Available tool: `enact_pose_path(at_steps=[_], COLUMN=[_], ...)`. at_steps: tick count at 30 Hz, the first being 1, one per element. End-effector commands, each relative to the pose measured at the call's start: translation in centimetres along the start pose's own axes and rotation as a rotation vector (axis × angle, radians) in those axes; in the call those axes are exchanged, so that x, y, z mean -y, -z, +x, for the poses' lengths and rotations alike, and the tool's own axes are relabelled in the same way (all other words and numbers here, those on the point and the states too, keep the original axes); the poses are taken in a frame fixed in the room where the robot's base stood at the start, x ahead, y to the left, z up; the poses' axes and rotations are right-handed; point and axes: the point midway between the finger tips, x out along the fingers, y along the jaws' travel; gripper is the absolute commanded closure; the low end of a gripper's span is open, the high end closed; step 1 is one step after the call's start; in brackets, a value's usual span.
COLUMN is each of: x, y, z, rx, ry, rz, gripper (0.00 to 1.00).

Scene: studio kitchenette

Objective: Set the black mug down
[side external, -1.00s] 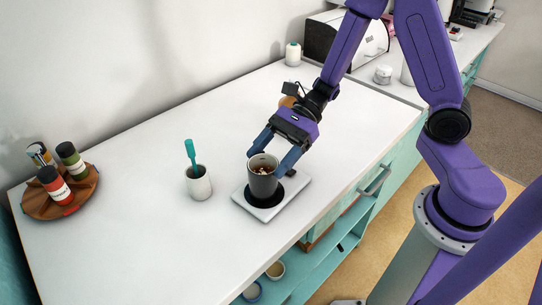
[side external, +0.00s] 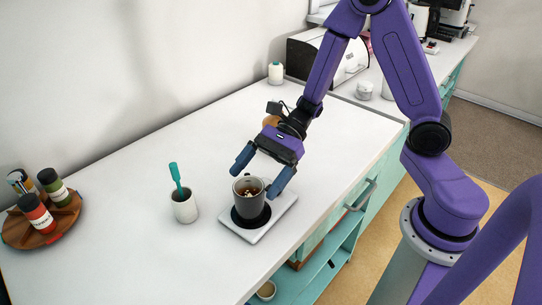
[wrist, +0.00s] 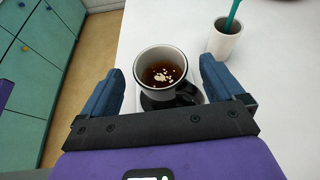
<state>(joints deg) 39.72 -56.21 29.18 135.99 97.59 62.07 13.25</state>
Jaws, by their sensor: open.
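The black mug (side external: 249,199) stands upright, with dark brown liquid and pale bits inside. It appears to rest on the black round pad of a light grey plate (side external: 283,205). In the wrist view the mug (wrist: 162,74) shows a pale rim, and its dark handle points toward my gripper. My gripper (side external: 254,180) is open. In the wrist view its two blue fingers (wrist: 162,77) lie on either side of the mug, with a visible gap on each side. The mug's underside is hidden.
A white cup (side external: 184,207) holding a teal utensil stands left of the mug. A wooden round tray (side external: 40,232) with several jars is at the far left. A white bottle (side external: 276,73) stands at the back. The white counter (side external: 130,170) is otherwise largely clear; its front edge is near the plate.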

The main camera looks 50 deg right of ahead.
Motion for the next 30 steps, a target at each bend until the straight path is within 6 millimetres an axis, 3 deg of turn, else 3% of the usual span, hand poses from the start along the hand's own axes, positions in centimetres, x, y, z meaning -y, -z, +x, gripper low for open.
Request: enact_pose_path(at_steps=[12, 18, 22, 25, 30], x=[0.1, 0.1, -0.1, -1.3, -6.7], y=[0.0, 0.0, 0.0, -0.4, -1.3], z=[-8.0, -10.6, -11.2, -10.8, -8.9], rx=[-0.001, 0.0, -0.004, -0.026, -0.124], ry=[0.007, 0.003, -0.005, -0.061, -0.315], rz=[-0.001, -0.001, -0.007, -0.062, -0.338], gripper=[0.05, 0.05, 0.05, 0.05, 0.05])
